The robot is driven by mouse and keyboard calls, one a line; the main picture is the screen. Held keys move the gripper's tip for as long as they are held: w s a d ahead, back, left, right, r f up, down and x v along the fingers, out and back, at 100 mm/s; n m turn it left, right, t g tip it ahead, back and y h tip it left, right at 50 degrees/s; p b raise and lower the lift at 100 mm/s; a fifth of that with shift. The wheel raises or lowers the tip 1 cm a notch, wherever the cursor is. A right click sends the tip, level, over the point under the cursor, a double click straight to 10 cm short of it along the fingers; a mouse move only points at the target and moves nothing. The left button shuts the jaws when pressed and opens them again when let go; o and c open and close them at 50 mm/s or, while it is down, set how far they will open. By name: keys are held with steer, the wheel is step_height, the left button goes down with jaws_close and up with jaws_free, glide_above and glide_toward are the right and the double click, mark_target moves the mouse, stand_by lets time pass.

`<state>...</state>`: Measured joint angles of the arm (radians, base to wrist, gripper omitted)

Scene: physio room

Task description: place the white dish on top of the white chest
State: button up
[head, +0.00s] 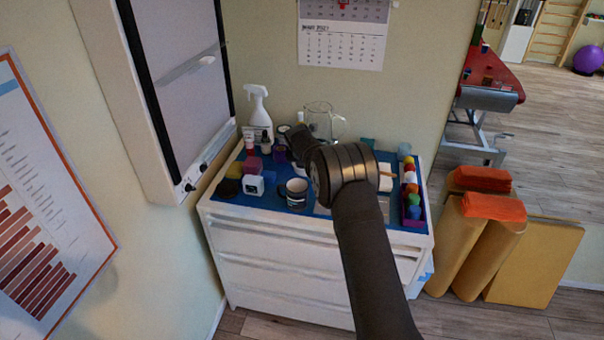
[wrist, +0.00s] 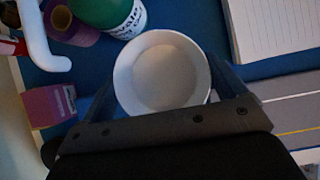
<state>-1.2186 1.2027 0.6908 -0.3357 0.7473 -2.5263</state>
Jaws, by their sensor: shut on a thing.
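The white dish (wrist: 160,72) is a round, empty vessel seen from above in the wrist view. My gripper (wrist: 166,92) has a finger on each side of it and is shut on it. In the head view my gripper (head: 298,142) is over the back middle of the chest's top, and I cannot make out the dish for certain there. The white chest (head: 285,255) has several drawers and a blue cover on its crowded top. I cannot tell whether the dish touches that top.
A spray bottle (head: 259,112) and glass jug (head: 324,121) stand at the back. A dark mug (head: 296,192) and a small white box (head: 252,185) are near the front. A purple tray (head: 413,213) of coloured items lines the right edge. A notepad (wrist: 270,28) lies beside the dish.

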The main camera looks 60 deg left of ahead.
steer(key=shift+s+a+f, duration=0.55)
steer(key=shift+a+f, duration=0.1)
steer(key=shift+a, duration=0.15)
steer(key=shift+f, duration=1.85)
steer(key=shift+f, duration=0.15)
steer(key=o, duration=0.8)
steer(key=shift+r, duration=0.25)
steer(key=v, duration=1.1)
steer(key=shift+s+d+r, duration=0.15)
steer(key=shift+d+r, duration=0.1)
steer(key=shift+r, duration=0.05)
